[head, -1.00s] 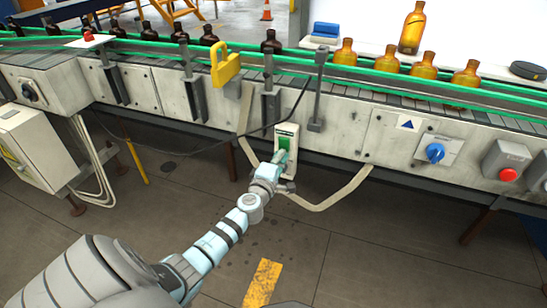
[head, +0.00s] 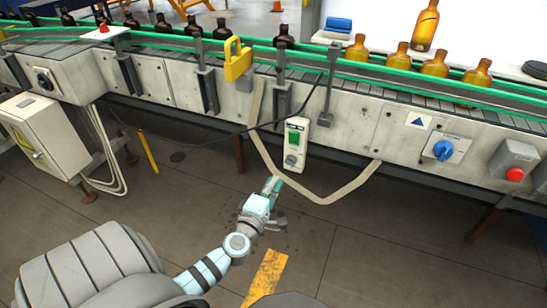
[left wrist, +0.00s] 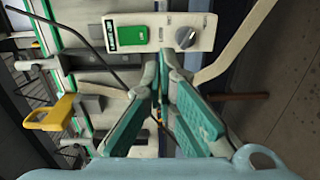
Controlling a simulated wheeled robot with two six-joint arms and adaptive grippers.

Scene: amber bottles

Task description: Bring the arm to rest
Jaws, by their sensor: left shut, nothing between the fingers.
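My left gripper (head: 273,185) is shut and empty, with teal pads, in the head view. It hangs over the floor, below and a little left of a white switch box (head: 295,146) on the conveyor's front, apart from it. In the left wrist view the closed fingers (left wrist: 162,62) point toward the box, whose green rocker (left wrist: 133,36) and grey knob (left wrist: 186,38) show. My left arm reaches in from the bottom left. My right gripper is in neither view.
The conveyor (head: 345,125) spans the view, carrying dark bottles at left and amber bottles (head: 396,60) at right. A yellow padlock-shaped piece (head: 237,60), a blue knob (head: 443,151) and a red button (head: 515,174) are on its front. A cable loop (head: 327,199) hangs low. Open floor lies below.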

